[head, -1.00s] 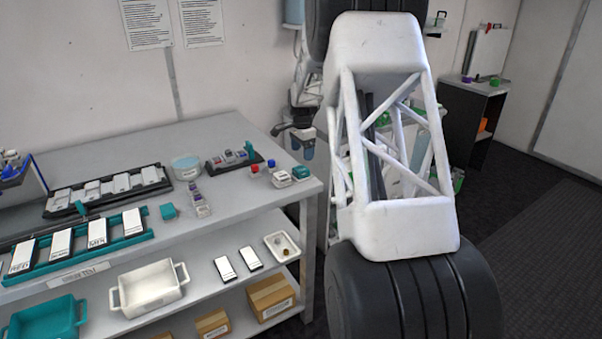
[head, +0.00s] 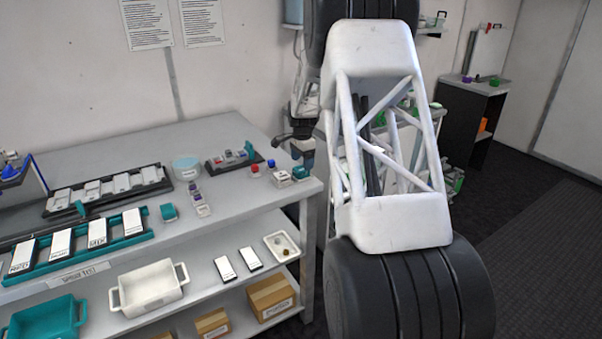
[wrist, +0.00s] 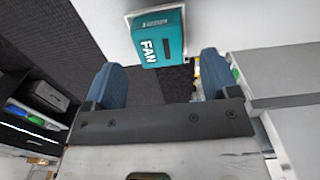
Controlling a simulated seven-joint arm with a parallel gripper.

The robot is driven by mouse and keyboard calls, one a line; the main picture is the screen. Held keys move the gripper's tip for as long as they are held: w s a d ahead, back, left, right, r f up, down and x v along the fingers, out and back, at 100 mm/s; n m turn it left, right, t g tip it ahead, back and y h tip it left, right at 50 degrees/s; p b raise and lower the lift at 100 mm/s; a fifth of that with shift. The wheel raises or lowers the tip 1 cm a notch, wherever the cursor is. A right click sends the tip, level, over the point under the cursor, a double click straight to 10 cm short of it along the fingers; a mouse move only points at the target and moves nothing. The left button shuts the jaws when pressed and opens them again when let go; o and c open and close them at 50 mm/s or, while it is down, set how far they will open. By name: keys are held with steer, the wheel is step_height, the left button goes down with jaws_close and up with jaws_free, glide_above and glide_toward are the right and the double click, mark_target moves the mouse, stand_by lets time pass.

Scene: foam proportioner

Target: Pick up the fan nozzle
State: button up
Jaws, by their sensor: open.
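The fan nozzle shows in the wrist view as a teal block marked FAN (wrist: 158,42), with a pale rim around its base on a light surface. My gripper (wrist: 162,78) is open, its two blue fingers apart and empty. The block lies ahead of the gap between the fingers, not between them. In the head view my gripper (head: 304,146) is near the table's right corner, its fingers hard to make out. A small teal-topped piece (head: 301,173) sits close by there; its label cannot be read in that view.
The grey table (head: 245,205) holds several small parts, including a teal rack (head: 125,240) and a dark tray (head: 60,212). A white bin (head: 150,290) and cartons are on the shelves below. A dark cabinet (head: 468,130) stands at the back right.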

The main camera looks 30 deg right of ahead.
mark_target(302, 168)
steer(key=shift+f, duration=1.9)
steer(key=c, duration=1)
steer(key=shift+r, duration=0.2)
steer(key=shift+r, duration=1.5)
steer(key=shift+s+a+r, duration=0.15)
steer(key=shift+s+r, duration=0.05)
steer(key=shift+s, duration=0.1)
steer(key=s+a, duration=0.3)
steer(key=s, duration=0.4)
steer(key=s+a+r, duration=0.1)
steer(key=s+a, duration=0.2)
steer(key=s, duration=0.4)
steer(key=shift+r, duration=0.15)
